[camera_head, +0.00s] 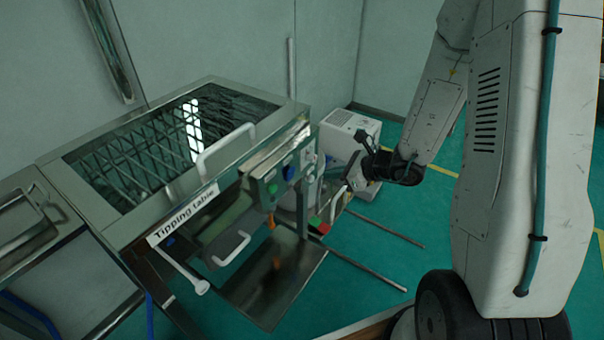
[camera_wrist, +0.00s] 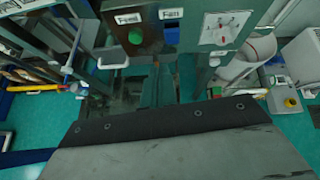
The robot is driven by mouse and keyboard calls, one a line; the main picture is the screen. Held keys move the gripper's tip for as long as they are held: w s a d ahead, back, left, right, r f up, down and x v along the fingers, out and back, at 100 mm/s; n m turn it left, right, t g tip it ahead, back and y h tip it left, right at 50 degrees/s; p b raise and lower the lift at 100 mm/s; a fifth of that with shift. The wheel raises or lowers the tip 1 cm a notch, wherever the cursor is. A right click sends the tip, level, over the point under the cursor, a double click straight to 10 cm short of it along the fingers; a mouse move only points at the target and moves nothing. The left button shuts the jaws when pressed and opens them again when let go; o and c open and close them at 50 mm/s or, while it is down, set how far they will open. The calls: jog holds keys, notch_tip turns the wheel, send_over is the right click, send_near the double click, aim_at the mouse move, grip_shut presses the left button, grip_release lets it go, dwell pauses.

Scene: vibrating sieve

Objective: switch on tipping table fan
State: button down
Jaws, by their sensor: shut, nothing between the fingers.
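The tipping table (camera_head: 62,187) stands at the left in the head view, with a grated, glazed top and a name label. Its front control panel (camera_head: 258,186) carries a green button (camera_head: 272,188) and a blue control (camera_head: 290,172). A dark-edged grey shape fills the lower wrist view.
A white handle (camera_head: 226,150) sticks out from the table's lid. A white cabinet (camera_head: 345,140) stands behind my gripper. A lower box with green and red buttons (camera_head: 319,226) is beside the panel. Metal rails (camera_head: 375,273) lie low over the green floor at right.

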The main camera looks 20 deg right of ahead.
jog(key=d+f+m, duration=0.1)
jog(key=d+f, duration=0.1)
jog(key=shift+w+f+m+h, duration=0.1)
jog(key=shift+f+m+h, duration=0.25)
jog(key=shift+m+h, duration=0.05)
send_near(293, 174)
jog(key=x, duration=0.5)
jog(key=shift+s+a+f, duration=0.1)
jog(key=shift+s+f, duration=0.2)
jog(key=shift+w+a+r, duration=0.1)
jog(key=shift+w+a, duration=0.15)
jog(key=shift+w, duration=0.15)
